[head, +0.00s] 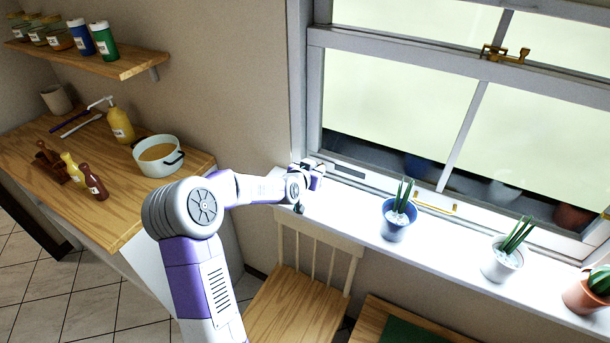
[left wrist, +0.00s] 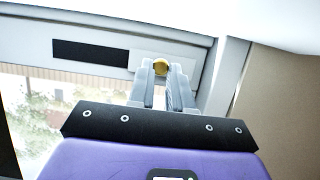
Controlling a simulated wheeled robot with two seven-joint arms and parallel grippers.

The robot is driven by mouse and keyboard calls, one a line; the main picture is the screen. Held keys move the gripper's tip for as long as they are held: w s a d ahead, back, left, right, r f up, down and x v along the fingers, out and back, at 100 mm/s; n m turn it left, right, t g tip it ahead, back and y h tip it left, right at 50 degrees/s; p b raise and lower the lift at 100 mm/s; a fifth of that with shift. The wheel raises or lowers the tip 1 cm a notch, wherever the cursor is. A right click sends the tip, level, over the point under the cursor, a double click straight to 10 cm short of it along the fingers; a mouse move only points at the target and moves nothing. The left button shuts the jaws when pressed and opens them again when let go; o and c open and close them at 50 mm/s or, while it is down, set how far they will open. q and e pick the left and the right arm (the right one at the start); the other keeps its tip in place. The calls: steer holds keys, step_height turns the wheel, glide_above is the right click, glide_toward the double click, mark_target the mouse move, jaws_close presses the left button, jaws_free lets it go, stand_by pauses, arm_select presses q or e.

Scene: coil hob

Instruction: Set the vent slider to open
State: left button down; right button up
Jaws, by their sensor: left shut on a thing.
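The vent slider is a pale plate (left wrist: 146,60) with a round brass knob (left wrist: 161,68), set low in the window frame. In the left wrist view a long dark slot (left wrist: 92,53) lies uncovered to the left of the plate. In the head view this dark slot (head: 349,172) shows just right of my left gripper (head: 321,168). My left gripper, also in the left wrist view (left wrist: 161,76), is shut on the knob, with one finger on each side. In the head view the gripper hides the knob and plate. My right gripper is not in view.
A blue pot (head: 396,228) with a plant stands on the white sill (head: 345,212), right of the gripper. A white pot (head: 500,268) is further right. A chair (head: 290,305) stands below the sill. A wooden counter (head: 110,215) with a pan (head: 158,168) is at left.

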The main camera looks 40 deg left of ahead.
arm_select(q)
steer(key=shift+a, duration=0.2)
steer(key=c, duration=1)
jaws_free()
steer(key=shift+a, duration=0.1)
steer(key=shift+c, duration=0.2)
steer(key=p+v, duration=0.1)
steer(key=v, duration=0.6)
steer(key=shift+s+r, duration=0.1)
steer(key=shift+s, duration=0.2)
